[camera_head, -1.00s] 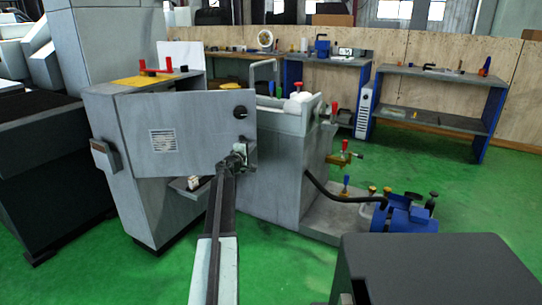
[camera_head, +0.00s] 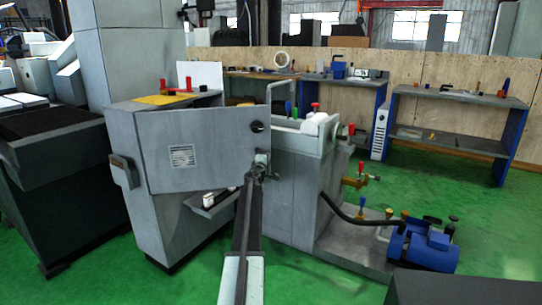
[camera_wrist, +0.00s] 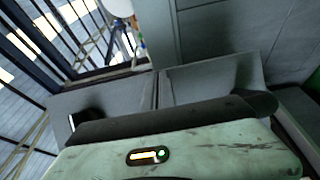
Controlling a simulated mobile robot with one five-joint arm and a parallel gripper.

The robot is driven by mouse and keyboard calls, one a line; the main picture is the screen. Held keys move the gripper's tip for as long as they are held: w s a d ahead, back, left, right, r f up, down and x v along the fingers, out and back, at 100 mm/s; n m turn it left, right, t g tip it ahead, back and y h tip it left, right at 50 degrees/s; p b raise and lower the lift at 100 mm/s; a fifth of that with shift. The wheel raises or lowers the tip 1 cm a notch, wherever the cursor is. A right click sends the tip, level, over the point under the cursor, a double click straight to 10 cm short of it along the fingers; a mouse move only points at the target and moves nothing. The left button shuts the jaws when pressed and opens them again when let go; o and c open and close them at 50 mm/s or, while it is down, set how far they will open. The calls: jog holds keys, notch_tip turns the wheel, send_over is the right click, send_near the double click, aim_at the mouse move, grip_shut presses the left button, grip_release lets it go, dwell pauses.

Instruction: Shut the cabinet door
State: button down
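The cabinet door (camera_head: 215,152) is a flat grey panel with a vented plate and a black knob (camera_head: 257,126). It stands open in the head view, swung out from the grey cabinet (camera_head: 170,215), with its free edge on the right. My gripper (camera_head: 258,170) is at the door's lower right corner, below the knob. It seems to touch or nearly touch the door; contact cannot be told. Its fingers are too small and dark there to read. In the wrist view, my pale green gripper housing fills the bottom, grey panels lie beyond it, and the fingertips are hidden.
A grey machine body (camera_head: 290,195) stands right of the door, with a blue pump (camera_head: 425,245) and black hose at its foot. A dark machine (camera_head: 65,180) stands at the left. Workbenches (camera_head: 455,98) line the back wall. Green floor is open at the right.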

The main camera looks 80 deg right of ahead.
jog(key=s+a, duration=0.2)
jog(key=a, duration=0.4)
jog(key=s+a, duration=0.3)
jog(key=a, duration=0.3)
jog(key=shift+s+a, duration=0.3)
jog(key=shift+a, duration=0.1)
